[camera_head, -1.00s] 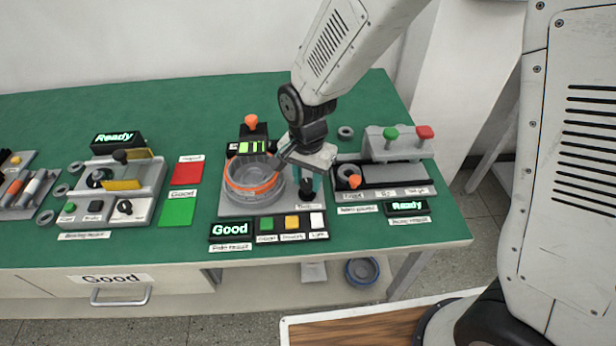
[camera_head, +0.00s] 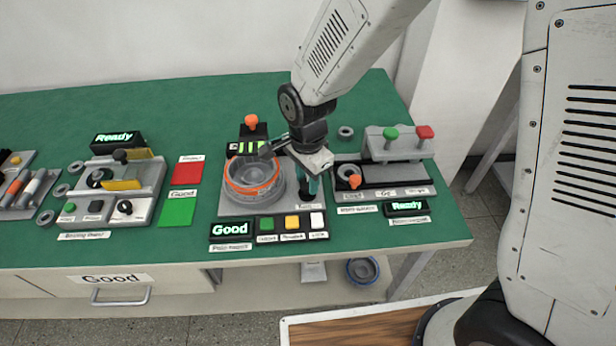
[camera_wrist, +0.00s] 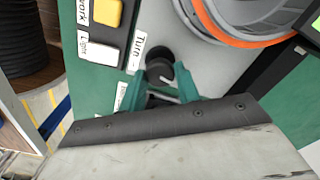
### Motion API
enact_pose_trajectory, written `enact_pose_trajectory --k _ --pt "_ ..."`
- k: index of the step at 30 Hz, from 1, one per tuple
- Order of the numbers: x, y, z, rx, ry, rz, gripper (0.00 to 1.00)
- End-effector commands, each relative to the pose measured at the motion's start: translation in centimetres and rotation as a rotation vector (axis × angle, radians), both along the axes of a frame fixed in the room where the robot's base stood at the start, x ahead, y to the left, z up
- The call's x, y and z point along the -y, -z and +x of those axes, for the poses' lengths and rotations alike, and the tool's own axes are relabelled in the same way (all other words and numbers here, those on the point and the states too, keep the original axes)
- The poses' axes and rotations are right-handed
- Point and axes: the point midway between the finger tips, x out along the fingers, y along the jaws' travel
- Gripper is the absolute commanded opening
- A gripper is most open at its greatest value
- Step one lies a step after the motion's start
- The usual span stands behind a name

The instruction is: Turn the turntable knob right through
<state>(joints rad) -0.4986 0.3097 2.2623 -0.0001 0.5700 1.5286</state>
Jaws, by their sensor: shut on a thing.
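The turntable knob is a small black knob (camera_wrist: 160,72) with a pale pointer line, next to a label reading "Turn" in the wrist view. My gripper (camera_wrist: 160,92) has its two teal fingers at either side of the knob and is shut on it. In the head view my gripper (camera_head: 311,186) points down at the right part of the turntable station, and the knob (camera_head: 306,198) is partly hidden by the fingers. The turntable holds a grey round hub housing with an orange ring (camera_head: 254,190), left of my gripper.
A "Good" display (camera_head: 231,230) and green, yellow and white buttons (camera_head: 292,222) line the station's front. An orange-topped lever (camera_head: 251,121) stands behind.

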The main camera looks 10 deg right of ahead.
Motion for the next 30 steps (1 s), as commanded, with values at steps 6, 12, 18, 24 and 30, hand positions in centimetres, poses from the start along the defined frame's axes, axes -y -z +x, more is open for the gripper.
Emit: enact_pose_trajectory --k 6,12,18,24,30 --pt "-0.1 -0.1 0.1 0.003 0.0 0.002 0.09" --pt "0.0 -0.1 0.1 0.003 -0.001 0.002 0.54" --pt "0.0 -0.1 0.1 0.002 -0.001 0.001 0.54" --pt "-0.1 -2.4 0.1 0.005 -0.001 0.003 0.54" --pt "-0.1 -5.9 0.1 0.005 -0.001 0.003 0.54"
